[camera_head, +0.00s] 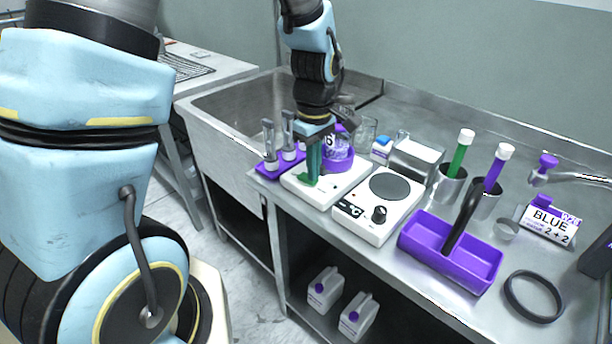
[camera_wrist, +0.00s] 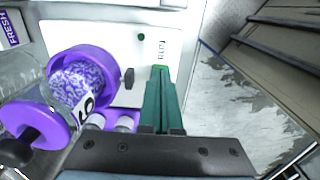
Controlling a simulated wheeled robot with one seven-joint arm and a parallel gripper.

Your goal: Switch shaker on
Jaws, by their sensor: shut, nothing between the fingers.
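The shaker (camera_head: 331,193) is a white flat box near the sink. A purple ring on it (camera_wrist: 78,62) holds a flask with purple-and-white patterned contents (camera_wrist: 79,84). In the wrist view, the shaker's white top (camera_wrist: 112,38) shows a small dark knob or lever (camera_wrist: 128,78), a green round spot (camera_wrist: 141,36) and printed lettering. My gripper (camera_head: 311,183) has green fingers, shut and empty, pointing down at the shaker's front left part. In the wrist view its fingertips (camera_wrist: 160,70) overlap the lettered edge, right of the dark knob. I cannot tell whether they touch. Any switch under the fingertips is hidden.
A white hotplate (camera_head: 377,208) with a black knob stands right of the shaker. A purple rack with tubes (camera_head: 270,165) is close on the left.

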